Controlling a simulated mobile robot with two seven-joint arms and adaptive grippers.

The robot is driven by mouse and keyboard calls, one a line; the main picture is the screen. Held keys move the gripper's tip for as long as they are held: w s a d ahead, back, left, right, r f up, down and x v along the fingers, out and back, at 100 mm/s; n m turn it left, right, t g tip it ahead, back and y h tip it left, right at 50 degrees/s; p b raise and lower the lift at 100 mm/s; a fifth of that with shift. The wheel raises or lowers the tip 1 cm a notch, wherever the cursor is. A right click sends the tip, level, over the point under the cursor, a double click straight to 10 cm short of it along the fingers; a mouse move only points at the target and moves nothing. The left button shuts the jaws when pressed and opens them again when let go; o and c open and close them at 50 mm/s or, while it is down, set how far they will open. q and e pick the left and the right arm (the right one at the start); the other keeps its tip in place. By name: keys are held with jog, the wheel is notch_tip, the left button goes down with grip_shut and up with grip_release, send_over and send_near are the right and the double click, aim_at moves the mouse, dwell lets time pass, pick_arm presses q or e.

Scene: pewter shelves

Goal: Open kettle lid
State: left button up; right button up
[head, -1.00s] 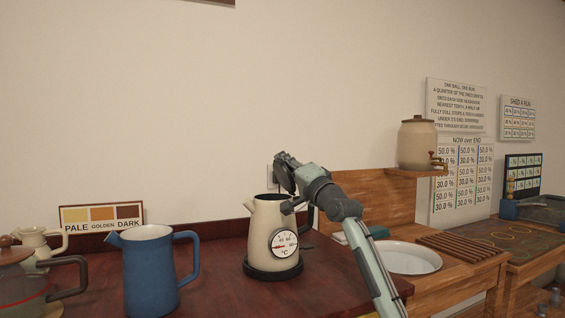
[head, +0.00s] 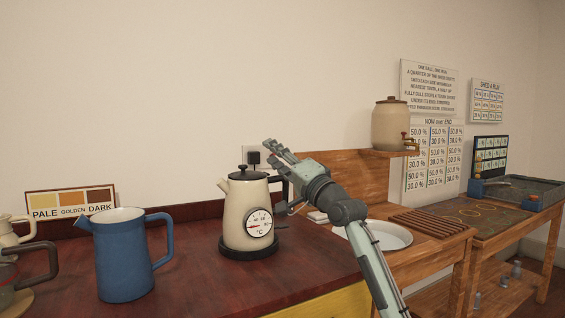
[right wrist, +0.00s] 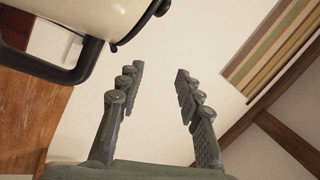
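The cream kettle (head: 238,215) stands upright on its black base (head: 249,247), with a round temperature dial on its front. Its black lid (head: 247,175) with a knob sits down on the top. My right gripper (head: 272,151) is open and empty, just right of the lid and slightly above it, near the black handle. In the right wrist view the fingers of my right gripper (right wrist: 160,75) are spread with nothing between them. That view shows part of the kettle (right wrist: 100,20) at upper left, with its handle (right wrist: 45,62). My left gripper is not in view.
A blue jug (head: 122,262) stands left of the kettle on the dark red counter (head: 195,270). A wall socket (head: 253,156) is behind the kettle. A white basin (head: 392,238) is right of my arm. A crock (head: 390,125) sits on a wooden shelf.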

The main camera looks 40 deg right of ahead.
jog(key=v, duration=0.3)
jog(key=shift+s+f, duration=0.15)
jog(key=shift+s, duration=0.2)
dwell(0.4)
